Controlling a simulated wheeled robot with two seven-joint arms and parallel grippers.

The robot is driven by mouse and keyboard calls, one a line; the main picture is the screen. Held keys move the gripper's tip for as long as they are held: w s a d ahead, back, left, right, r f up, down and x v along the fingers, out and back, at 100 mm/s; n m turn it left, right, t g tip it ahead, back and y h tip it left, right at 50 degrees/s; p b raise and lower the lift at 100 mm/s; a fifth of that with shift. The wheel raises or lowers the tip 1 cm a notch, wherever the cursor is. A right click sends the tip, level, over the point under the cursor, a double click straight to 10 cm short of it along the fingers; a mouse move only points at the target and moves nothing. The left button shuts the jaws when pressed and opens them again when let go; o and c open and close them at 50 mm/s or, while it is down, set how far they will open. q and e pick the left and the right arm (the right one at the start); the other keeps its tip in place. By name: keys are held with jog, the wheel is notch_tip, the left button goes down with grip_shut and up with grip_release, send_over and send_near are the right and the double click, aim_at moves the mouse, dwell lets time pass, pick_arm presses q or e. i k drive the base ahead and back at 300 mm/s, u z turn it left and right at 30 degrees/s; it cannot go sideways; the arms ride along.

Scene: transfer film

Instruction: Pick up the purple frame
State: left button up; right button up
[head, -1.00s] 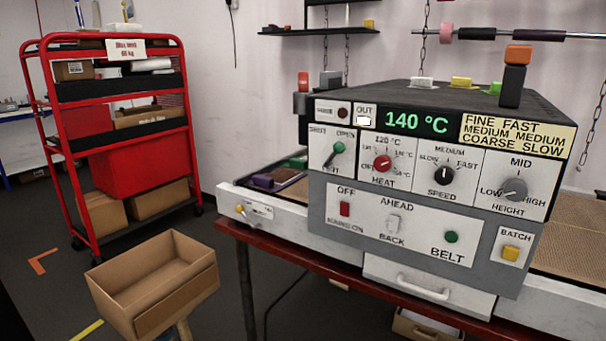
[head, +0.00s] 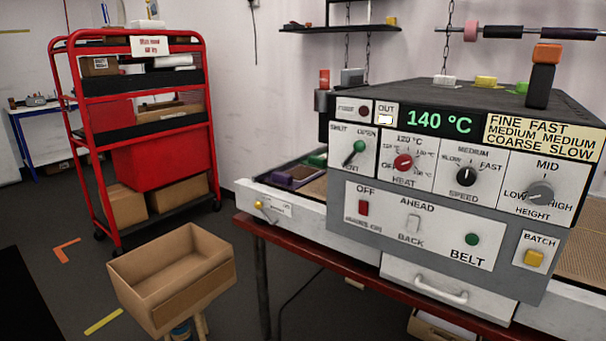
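A small purple thing (head: 279,179), which looks like the purple frame, lies at the left end of the belt (head: 316,189), on the left side of the grey machine (head: 445,195). It is small and its exact shape is hard to tell. A brown piece (head: 303,173) lies right beside it, and a green piece (head: 318,160) lies behind, near the machine's opening. The machine's front hides the belt further in. Neither of my grippers shows in the head view.
An open cardboard box (head: 172,279) stands on a support in front left. A red shelf cart (head: 136,140) is behind it, with a blue table (head: 40,112) further left. The machine stands on a red-edged table (head: 345,268). Floor between box and cart is clear.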

aim_at(296, 172)
jog(key=u, duration=1.7)
jog(key=i, duration=5.75)
jog(key=z, duration=3)
jog(key=i, duration=1.2)
jog(key=z, duration=0.05)
